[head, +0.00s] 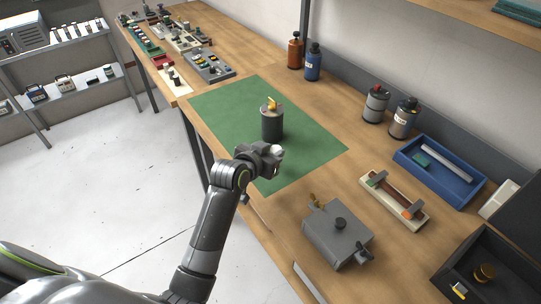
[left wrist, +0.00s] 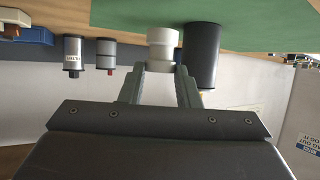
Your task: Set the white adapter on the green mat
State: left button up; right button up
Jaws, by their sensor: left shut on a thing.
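The white adapter (head: 278,151) is a small white cylinder at the tip of my left gripper (head: 268,160). In the left wrist view the white adapter (left wrist: 163,46) sits between the two fingertips (left wrist: 161,68), which are shut on it. The green mat (head: 225,106) lies flat on the wooden bench. The adapter is over the mat's near part in the head view; I cannot tell whether it touches the mat. A dark grey cylinder with a brass top (head: 271,124) stands on the mat just beyond my gripper. My right gripper is not in view.
A grey box with a black knob (head: 338,232) stands right of the mat's near end. A cream tray (head: 394,202) and a blue tray (head: 440,172) lie farther right. Several bottles and canisters (head: 375,104) line the back. The mat's left and right parts are clear.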

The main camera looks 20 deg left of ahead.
pick_arm(q)
notch_tip(320, 180, down, 3)
jog(key=shift+f, duration=0.45)
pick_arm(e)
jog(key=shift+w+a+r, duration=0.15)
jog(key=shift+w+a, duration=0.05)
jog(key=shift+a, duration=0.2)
pick_arm(q)
jog(key=shift+f, duration=0.15)
jog(key=o, duration=1)
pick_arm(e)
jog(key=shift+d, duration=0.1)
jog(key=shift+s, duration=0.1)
